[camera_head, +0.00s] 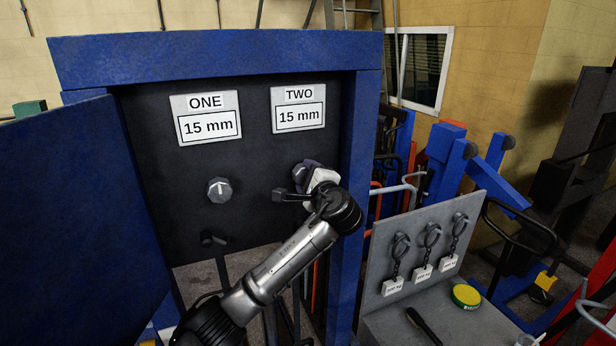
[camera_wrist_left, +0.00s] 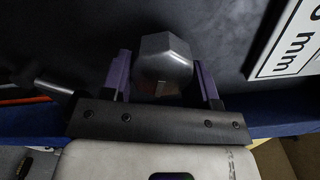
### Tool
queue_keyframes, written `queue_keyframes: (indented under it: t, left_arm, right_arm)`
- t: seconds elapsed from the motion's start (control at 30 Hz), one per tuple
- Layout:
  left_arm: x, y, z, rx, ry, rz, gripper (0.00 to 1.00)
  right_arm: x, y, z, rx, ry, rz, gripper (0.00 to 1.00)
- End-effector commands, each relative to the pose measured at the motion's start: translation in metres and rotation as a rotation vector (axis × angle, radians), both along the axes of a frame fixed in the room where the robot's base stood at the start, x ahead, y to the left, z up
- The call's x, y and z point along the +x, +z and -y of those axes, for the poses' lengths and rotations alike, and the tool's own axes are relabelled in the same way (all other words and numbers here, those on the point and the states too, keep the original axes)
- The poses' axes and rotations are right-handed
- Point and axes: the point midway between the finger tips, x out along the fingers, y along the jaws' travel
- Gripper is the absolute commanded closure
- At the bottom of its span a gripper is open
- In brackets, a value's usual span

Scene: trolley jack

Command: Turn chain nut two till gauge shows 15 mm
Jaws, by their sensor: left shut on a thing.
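Chain nut two (camera_head: 299,171) is a grey faceted knob on the dark panel (camera_head: 250,130), below the gauge plate marked TWO (camera_head: 299,108), which reads 15 mm. My left gripper (camera_head: 309,174) is at this nut and partly covers it in the head view. In the left wrist view the nut (camera_wrist_left: 163,57) sits between the two purple-padded fingers of the left gripper (camera_wrist_left: 163,75), which is shut on it. Nut one (camera_head: 219,189), with a pale mark on its face, is to the left and free. Its gauge plate, marked ONE (camera_head: 208,117), also reads 15 mm. My right gripper is out of view.
A blue frame (camera_head: 220,58) surrounds the panel, with a blue door-like panel (camera_head: 70,220) at left. A dark peg (camera_head: 212,239) sticks out below nut one. At right, a grey stand (camera_head: 425,245) holds several tagged hooks, with a yellow-green tin (camera_head: 466,296) on its shelf.

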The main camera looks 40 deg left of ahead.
Motion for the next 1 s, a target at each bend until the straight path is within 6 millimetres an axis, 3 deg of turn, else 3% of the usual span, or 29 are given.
queue_keyframes:
  t: [0.07, 0.1, 0.33, 0.67, 1.0]
  left_arm:
    - [0.000, 0.001, 0.002, 0.001, -0.004, 0.002, 0.69]
    - [0.000, 0.001, 0.002, 0.001, -0.004, 0.002, 0.43]
    - [0.000, 0.000, 0.001, 0.000, -0.002, 0.001, 0.20]
    - [-0.002, -0.001, 0.004, 0.000, -0.003, 0.002, 0.20]
    - [-0.029, -0.005, 0.055, -0.002, -0.007, 0.005, 0.20]
  right_arm:
    - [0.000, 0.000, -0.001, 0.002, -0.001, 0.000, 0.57]
    - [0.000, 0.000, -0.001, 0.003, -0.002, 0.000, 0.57]
    - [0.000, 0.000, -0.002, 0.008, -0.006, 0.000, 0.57]
    - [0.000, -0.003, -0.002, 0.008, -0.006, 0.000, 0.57]
    - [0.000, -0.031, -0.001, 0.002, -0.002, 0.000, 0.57]
